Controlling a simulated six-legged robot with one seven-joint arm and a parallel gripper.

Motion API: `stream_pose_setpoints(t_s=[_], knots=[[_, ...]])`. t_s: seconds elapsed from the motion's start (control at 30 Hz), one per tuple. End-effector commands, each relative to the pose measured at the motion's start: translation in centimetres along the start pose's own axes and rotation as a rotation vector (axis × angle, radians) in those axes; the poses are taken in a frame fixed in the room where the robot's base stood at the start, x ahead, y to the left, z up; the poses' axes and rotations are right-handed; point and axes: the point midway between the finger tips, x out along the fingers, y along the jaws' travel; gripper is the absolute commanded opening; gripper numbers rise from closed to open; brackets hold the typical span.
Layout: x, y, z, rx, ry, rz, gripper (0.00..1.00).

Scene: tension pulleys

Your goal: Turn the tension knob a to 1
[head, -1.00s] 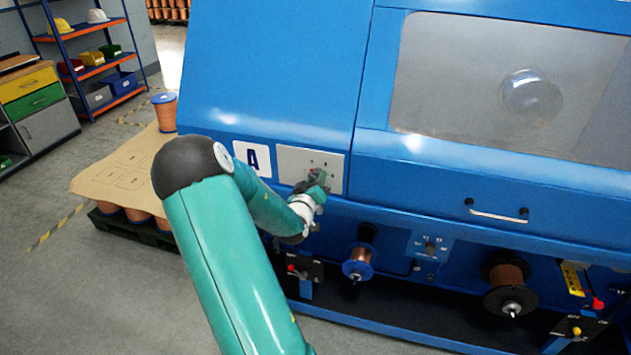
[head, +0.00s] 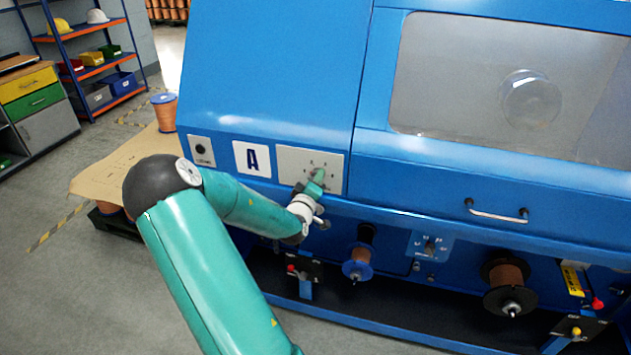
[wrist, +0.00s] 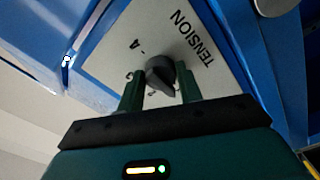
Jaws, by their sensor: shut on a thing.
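The tension knob (wrist: 160,75) is a dark round knob on a light grey plate (wrist: 120,62) marked "TENSION" in the wrist view. A figure "4" shows beside it; other marks are partly hidden. My gripper (wrist: 160,88) is shut on the knob, with one green finger on each side of it. There my gripper (head: 317,182) reaches the plate's lower right part and hides the knob. I cannot read the knob's setting.
The blue machine (head: 270,70) fills the middle and right. Below the plate are a small copper spool (head: 359,263) and a larger one (head: 507,274). A handle (head: 497,214) sticks out at the right. Grey floor (head: 60,290) is open at the left.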

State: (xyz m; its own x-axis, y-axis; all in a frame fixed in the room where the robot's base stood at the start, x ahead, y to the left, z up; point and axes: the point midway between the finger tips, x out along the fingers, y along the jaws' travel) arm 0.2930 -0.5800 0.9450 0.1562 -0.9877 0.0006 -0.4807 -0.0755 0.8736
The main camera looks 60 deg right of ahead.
Motion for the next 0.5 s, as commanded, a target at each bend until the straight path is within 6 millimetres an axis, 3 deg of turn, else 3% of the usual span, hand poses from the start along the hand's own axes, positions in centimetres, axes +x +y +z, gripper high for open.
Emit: stream_pose_setpoints(t_s=[0.17,0.2,0.27,0.5], knots=[[-0.06,-0.09,0.05,-0.002,-0.001,-0.002,0.13],[-0.06,-0.09,0.05,-0.002,-0.001,-0.002,0.43],[-0.05,-0.09,0.05,-0.001,-0.001,-0.002,0.55],[-0.02,-0.04,0.03,0.000,0.000,-0.001,0.57]])
